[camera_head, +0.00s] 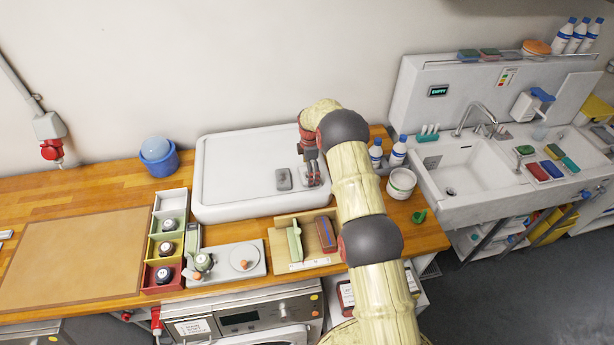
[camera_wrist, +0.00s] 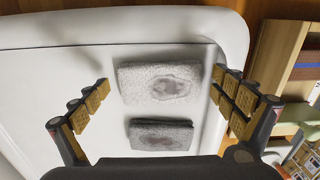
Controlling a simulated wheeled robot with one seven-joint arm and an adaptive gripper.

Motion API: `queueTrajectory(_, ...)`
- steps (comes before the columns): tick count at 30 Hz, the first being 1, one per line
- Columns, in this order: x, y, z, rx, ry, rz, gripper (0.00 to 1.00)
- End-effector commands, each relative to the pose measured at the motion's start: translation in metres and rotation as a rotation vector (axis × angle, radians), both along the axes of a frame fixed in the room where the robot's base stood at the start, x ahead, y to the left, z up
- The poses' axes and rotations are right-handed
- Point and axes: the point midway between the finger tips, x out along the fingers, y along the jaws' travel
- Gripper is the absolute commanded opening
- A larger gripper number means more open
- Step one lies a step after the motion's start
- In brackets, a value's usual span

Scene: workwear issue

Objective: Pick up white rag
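The white rag (camera_wrist: 135,80), pale and fuzzy with a grey-brown stain, lies flat on the white tray (camera_wrist: 70,32). In the head view my gripper (camera_head: 313,174) is over the tray's right part and hides much of this rag. My gripper, also in the wrist view (camera_wrist: 162,84), is open and empty above the rag. A darker grey rag (camera_wrist: 160,134) with a similar stain lies beside it; it shows left of my gripper in the head view (camera_head: 283,179).
The tray's left half (camera_head: 235,170) is bare. A wooden holder (camera_head: 288,268) with a green and a brown block stands just in front of the tray. Two blue-capped bottles (camera_head: 398,152) and a white tub (camera_head: 401,183) stand to the right.

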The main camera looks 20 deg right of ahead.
Motion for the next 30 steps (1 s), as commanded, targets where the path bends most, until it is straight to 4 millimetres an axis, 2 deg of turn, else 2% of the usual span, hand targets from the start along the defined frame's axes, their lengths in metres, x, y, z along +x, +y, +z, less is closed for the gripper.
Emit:
queueTrajectory(19, -0.0001, 0.0, 0.0001, 0.0, 0.0, 0.0, 0.56)
queueTrajectory(30, 0.0004, -0.0001, 0.0038, 0.0, -0.001, 0.0, 0.56)
